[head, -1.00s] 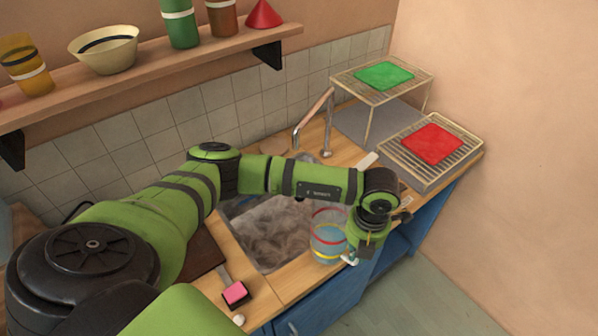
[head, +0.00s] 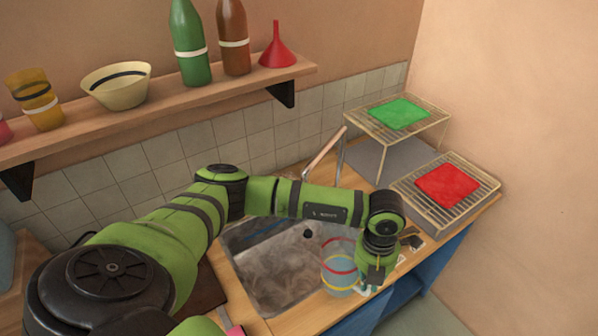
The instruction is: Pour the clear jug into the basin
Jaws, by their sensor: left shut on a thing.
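The clear jug (head: 338,268) has a red band near its top and a yellow band lower down, with bluish contents showing inside. It stands upright at the right side of the basin (head: 262,292), a grey metal sink set in the wooden counter. My left gripper (head: 368,286) is shut on the jug at its right side; the wrist partly hides the grip. I cannot tell whether the jug's base touches the counter. My left arm crosses above the basin and hides its back edge. My right gripper is not in view.
A tap (head: 325,152) stands behind the basin, close to my forearm. Wire racks with a green cloth (head: 399,113) and a red cloth (head: 447,185) stand at the right. A shelf (head: 160,103) with bottles, a bowl and a red funnel (head: 277,47) runs along the wall.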

